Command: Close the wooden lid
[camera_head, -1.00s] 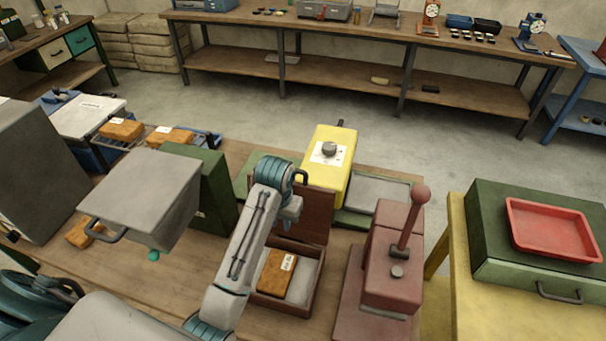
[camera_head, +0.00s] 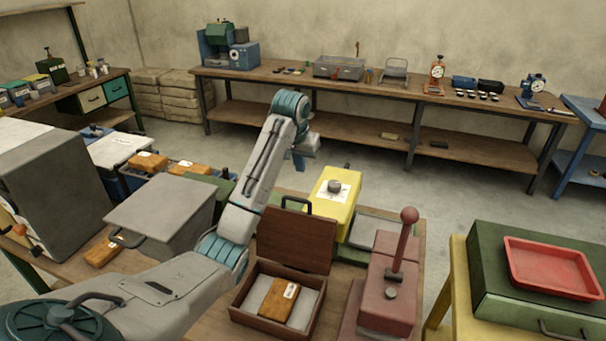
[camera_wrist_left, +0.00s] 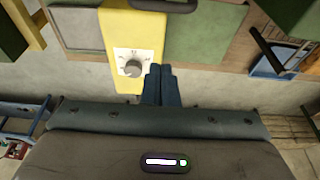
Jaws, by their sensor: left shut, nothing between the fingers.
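The wooden box (camera_head: 236,309) stands on the workbench with its dark brown lid (camera_head: 297,240) raised upright at the back edge. An orange-brown block (camera_head: 279,300) with a white label lies inside on a pale lining. My left gripper (camera_head: 299,163) is shut and empty, raised high above and beyond the lid, apart from it. In the left wrist view its blue fingers (camera_wrist_left: 161,84) are together, with the yellow dial box (camera_wrist_left: 132,20) beyond them. My right gripper is in neither view.
The yellow dial box (camera_head: 336,203) stands behind the lid on the right. A red lever press (camera_head: 390,290) is close to the box's right. A grey case (camera_head: 160,215) is on the left. My left forearm passes left of the lid.

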